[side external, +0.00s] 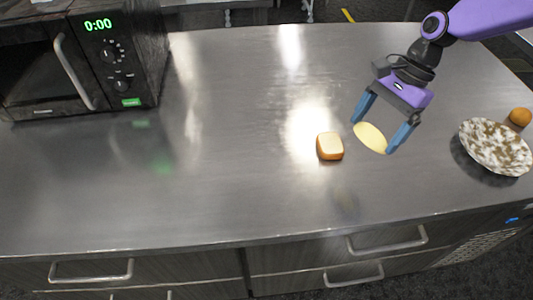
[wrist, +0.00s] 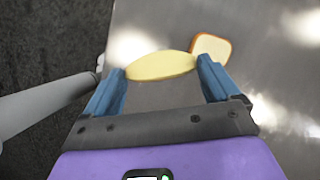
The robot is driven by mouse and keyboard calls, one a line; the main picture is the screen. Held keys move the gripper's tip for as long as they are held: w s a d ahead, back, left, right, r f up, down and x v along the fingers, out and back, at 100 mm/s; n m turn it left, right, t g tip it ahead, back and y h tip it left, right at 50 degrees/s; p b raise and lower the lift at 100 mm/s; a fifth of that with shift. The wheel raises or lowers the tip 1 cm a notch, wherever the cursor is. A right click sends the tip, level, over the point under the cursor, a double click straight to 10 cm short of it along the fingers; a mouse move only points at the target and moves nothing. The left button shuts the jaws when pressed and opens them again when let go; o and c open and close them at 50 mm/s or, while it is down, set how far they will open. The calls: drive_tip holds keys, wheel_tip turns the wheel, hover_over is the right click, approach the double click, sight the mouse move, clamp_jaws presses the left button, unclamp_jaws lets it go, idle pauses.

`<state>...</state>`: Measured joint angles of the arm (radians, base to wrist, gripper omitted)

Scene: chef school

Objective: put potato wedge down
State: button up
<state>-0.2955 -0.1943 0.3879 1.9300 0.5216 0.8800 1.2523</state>
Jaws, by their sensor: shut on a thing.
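The pale yellow potato wedge (side external: 370,137) is held between the blue fingers of my gripper (side external: 387,127), over the steel counter. In the wrist view the wedge (wrist: 161,66) spans the gap between the two fingertips of my gripper (wrist: 162,72). My gripper is shut on the wedge by its ends. How far the wedge is above the counter is hard to tell.
A bread piece with orange-brown crust (side external: 330,146) lies just left of the wedge, also in the wrist view (wrist: 212,47). A speckled plate (side external: 495,146) and an orange round thing (side external: 520,117) are at right. A microwave (side external: 80,60) stands at left. The steel counter (side external: 230,150) between is clear.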

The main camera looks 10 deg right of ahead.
drive_tip(key=s+a+r+m+t, duration=0.15)
drive_tip(key=a+m+t, duration=0.25)
drive_tip(key=a+m, duration=0.85)
drive_tip(key=n, duration=0.3)
hover_over(241, 157)
drive_tip(key=d, duration=0.1)
drive_tip(key=f, duration=0.9)
drive_tip(key=shift+s+d+f, duration=0.2)
drive_tip(key=shift+s+f, duration=0.1)
drive_tip(key=shift+f, duration=0.1)
drive_tip(key=shift+w+a+f, duration=0.1)
drive_tip(key=shift+a+f, duration=0.05)
drive_tip(key=shift+f, duration=1.6)
drive_tip(key=shift+f, duration=0.15)
drive_tip(key=o, duration=0.8)
drive_tip(key=shift+o, duration=0.2)
drive_tip(key=v, duration=1.2)
drive_tip(key=shift+w+r, duration=0.15)
drive_tip(key=shift+r, duration=0.1)
